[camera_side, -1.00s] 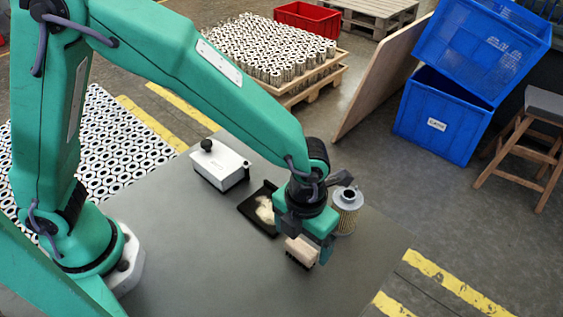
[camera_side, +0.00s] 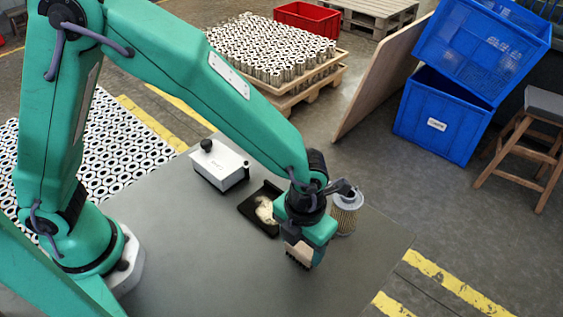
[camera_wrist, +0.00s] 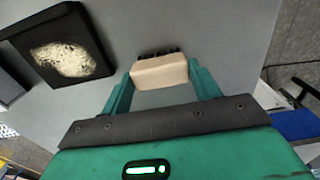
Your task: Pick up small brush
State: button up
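The small brush (camera_side: 299,253) has a pale wooden block and dark bristles. It is at the front part of the grey table, its bristles toward the table. My gripper (camera_side: 303,258) is lowered over it, with the fingers on either side of the block. In the wrist view, the brush's block (camera_wrist: 159,72) lies between the two green fingertips (camera_wrist: 161,78), with the bristles on its far side. The block seems to reach close to both fingers, but I cannot tell whether they press on it. Part of the brush is hidden by the gripper in the side view.
A black tray (camera_side: 249,214) holding a pale heap (camera_side: 265,210) stands just left of my gripper. A filter cartridge (camera_side: 345,211) stands close behind right. A white box with a black knob (camera_side: 220,167) is farther back. The table's front (camera_side: 225,270) is clear.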

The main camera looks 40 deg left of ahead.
aim_at(302, 246)
dwell(0.3)
jog(key=shift+r, duration=0.8)
notch_tip(302, 246, up, 2)
jog(key=shift+r, duration=0.2)
jog(key=s+d+r, duration=0.1)
jog(key=s+r, duration=0.1)
jog(key=s, duration=0.1)
jog(key=s+d+r, duration=0.1)
jog(key=s+r, duration=0.1)
jog(key=s, duration=0.2)
jog(key=s+d+r, duration=0.1)
jog(key=s+r, duration=0.2)
jog(key=s, duration=0.1)
jog(key=shift+s+d, duration=0.1)
